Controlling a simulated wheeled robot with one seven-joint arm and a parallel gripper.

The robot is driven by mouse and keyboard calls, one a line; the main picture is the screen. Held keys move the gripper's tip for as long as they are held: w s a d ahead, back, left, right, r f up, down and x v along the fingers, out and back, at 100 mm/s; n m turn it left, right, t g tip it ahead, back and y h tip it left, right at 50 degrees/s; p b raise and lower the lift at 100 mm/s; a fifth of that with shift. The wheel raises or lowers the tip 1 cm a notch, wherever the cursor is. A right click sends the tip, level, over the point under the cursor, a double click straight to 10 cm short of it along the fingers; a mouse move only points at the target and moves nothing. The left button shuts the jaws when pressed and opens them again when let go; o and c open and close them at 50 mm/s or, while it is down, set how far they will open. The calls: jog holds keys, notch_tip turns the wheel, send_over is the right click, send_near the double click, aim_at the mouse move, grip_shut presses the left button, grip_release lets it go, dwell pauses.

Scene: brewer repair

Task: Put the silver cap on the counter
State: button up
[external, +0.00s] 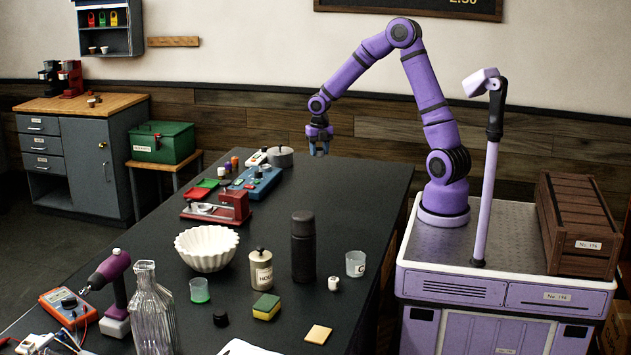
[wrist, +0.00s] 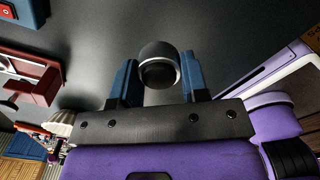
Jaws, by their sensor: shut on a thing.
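My gripper (external: 319,150) hangs above the far part of the black counter (external: 345,195), pointing down. In the wrist view its two blue fingers (wrist: 158,85) are shut on a small round cap (wrist: 158,57), dark with a bright silver rim, which I take to be the silver cap. The cap sits at the fingertips with the dark counter surface behind it. In the external view the cap is too small and too hidden by the fingers to make out.
A grey round pot (external: 280,157), a blue device (external: 256,180) and a red device (external: 220,207) stand left of my gripper. A white bowl (external: 206,248), black bottle (external: 303,247) and canister (external: 261,268) stand nearer. The counter below and right of the gripper is clear.

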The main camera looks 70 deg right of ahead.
jog(key=s+d+m, duration=0.2)
jog(key=s+d, duration=0.4)
jog(key=d, duration=0.6)
jog(key=s+d+m, duration=0.3)
jog(key=s+d, duration=0.4)
jog(key=d, duration=0.4)
jog(key=f, duration=1.1)
jog(key=shift+s+d, duration=0.15)
jog(key=shift+d, duration=0.15)
send_over(341, 166)
jog(key=shift+a+f, duration=0.25)
jog(key=shift+f, duration=2.25)
jog(key=shift+f, duration=0.2)
jog(key=o, duration=0.9)
jog(key=shift+o, duration=0.4)
